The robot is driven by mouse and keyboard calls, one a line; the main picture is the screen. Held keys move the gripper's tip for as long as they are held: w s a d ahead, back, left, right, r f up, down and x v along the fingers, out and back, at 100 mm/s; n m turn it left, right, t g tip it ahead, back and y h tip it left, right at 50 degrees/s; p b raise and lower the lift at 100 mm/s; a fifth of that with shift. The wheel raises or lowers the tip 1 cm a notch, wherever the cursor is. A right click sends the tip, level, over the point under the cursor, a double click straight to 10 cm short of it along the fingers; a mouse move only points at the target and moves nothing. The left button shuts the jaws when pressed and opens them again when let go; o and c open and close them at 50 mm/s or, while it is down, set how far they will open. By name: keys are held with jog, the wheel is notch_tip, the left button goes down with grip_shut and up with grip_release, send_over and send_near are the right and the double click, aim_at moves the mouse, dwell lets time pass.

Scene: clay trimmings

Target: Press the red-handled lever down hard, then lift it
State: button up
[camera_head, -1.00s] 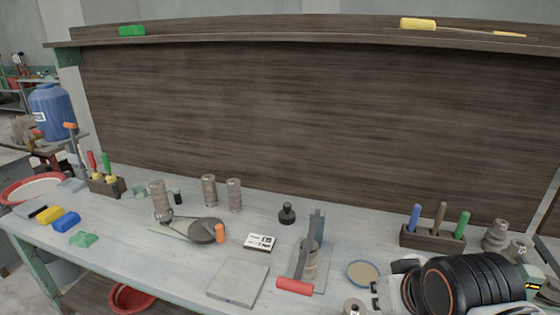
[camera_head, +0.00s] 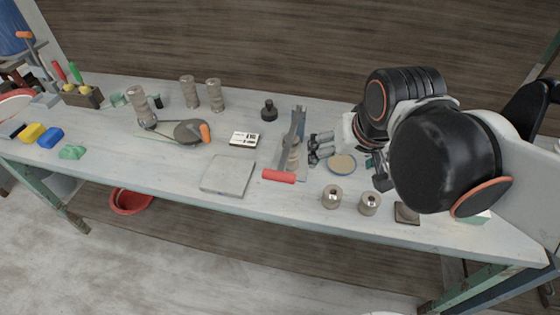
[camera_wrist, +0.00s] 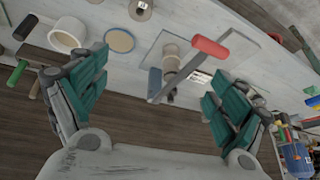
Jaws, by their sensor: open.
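The lever has a red handle (camera_head: 279,176) and a grey arm (camera_head: 290,138) on a small press-like stand, left of my gripper (camera_head: 346,156) in the head view. In the wrist view the red handle (camera_wrist: 210,47) is at upper right of centre, and the arm runs down-left between my teal-padded fingers. My gripper (camera_wrist: 157,98) is open, its fingers wide apart, with nothing seen between the pads touching the lever. A clay cylinder (camera_wrist: 174,55) stands under the lever arm.
A blue-rimmed disc (camera_head: 342,164) lies close to my gripper. Two clay pieces (camera_head: 332,196) stand at the front edge. A grey slab (camera_head: 229,175) and a white card (camera_head: 244,139) lie left of the lever. A dark knob (camera_head: 269,110) stands behind.

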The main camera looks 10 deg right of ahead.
jog(key=w+a+r+m+g+p, duration=0.2)
jog(key=w+a+r+p, duration=0.1)
jog(key=w+a+p, duration=0.15)
jog(key=g+p, duration=0.3)
jog(key=p, duration=0.2)
send_over(278, 177)
notch_tip(278, 177, down, 4)
jog(key=shift+m, duration=0.4)
notch_tip(278, 177, down, 13)
jog(key=b, duration=0.9)
jog(key=shift+c, duration=0.2)
